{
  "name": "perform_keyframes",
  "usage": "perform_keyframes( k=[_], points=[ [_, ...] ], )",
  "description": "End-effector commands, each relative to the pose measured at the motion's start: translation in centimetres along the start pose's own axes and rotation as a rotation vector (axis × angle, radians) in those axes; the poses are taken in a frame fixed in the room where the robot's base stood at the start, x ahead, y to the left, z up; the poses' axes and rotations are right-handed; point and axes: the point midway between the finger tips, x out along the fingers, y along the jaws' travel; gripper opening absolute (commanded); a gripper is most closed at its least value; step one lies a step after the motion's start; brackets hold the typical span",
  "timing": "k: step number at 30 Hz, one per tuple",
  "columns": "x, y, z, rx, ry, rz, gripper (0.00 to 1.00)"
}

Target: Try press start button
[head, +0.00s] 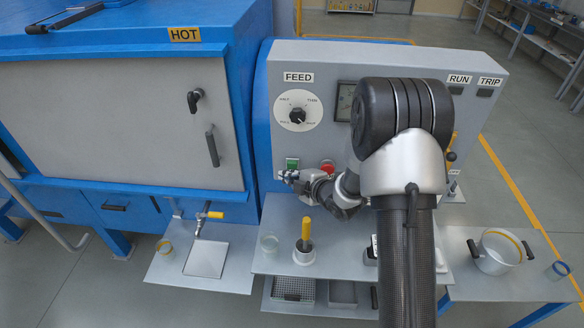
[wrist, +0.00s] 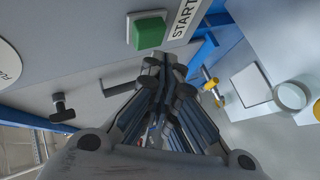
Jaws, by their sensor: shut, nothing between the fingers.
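The green start button (head: 292,163) is on the lower left of the grey control panel (head: 420,65). In the wrist view the same green button (wrist: 150,32) stands out square from the panel, with a START label (wrist: 185,18) beside it. My gripper (head: 287,177) is shut and empty, with its tips just below the button in the head view. In the wrist view the shut fingertips (wrist: 165,62) lie just short of the button and look apart from it. The exact gap to the panel is hard to judge.
A red button (head: 327,166) sits right of the green one, close above my wrist. A FEED dial (head: 297,115) is higher up. A yellow-handled tap (head: 208,215) is to the left.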

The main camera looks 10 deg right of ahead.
Motion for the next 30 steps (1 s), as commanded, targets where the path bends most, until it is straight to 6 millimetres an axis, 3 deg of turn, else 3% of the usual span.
perform_keyframes(
  k=[30],
  points=[
    [0.59,0.45,0.44,0.000,0.000,0.000,0.00]
  ],
)
